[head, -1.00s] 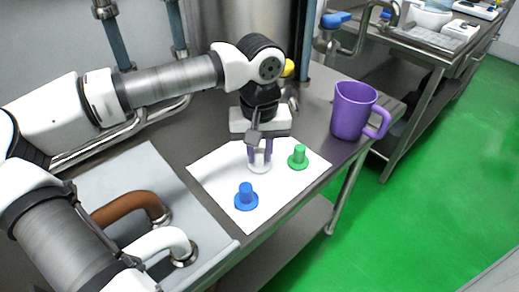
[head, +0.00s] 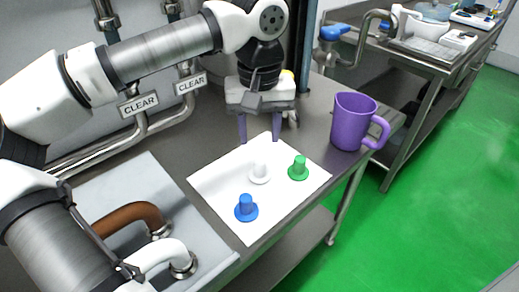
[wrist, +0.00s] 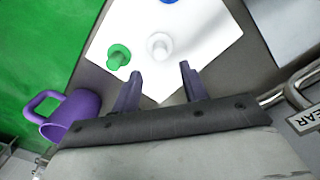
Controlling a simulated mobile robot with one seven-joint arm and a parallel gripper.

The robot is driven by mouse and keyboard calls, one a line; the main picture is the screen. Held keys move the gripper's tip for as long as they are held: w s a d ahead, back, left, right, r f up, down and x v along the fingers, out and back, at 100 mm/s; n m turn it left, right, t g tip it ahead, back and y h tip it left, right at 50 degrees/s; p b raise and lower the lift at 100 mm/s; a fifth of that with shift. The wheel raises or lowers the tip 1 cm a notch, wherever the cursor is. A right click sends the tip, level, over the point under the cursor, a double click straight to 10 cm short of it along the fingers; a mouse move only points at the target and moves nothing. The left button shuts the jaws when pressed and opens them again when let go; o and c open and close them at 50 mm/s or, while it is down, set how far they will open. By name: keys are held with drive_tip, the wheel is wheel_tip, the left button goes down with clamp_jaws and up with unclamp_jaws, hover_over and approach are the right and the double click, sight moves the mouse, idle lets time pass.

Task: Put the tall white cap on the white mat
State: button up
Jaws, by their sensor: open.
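The tall white cap (head: 260,173) stands upright on the white mat (head: 222,180), between a blue cap (head: 246,207) and a green cap (head: 299,168). My gripper (head: 259,142) is open and empty, raised behind the white cap and apart from it. In the wrist view, the white cap (wrist: 160,46) stands beyond the open fingers (wrist: 158,82), with the green cap (wrist: 118,56) to its left. The blue cap (wrist: 168,1) is mostly cut off by the top edge.
A purple mug (head: 352,122) stands right of the mat near the table edge. A grey panel (head: 120,180) with brown and white pipes lies on the left. Pipes with CLEAR signs (head: 139,104) run along the wall behind.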

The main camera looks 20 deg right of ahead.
wheel_tip(320, 180, up, 4)
drive_tip(key=shift+f, duration=0.2)
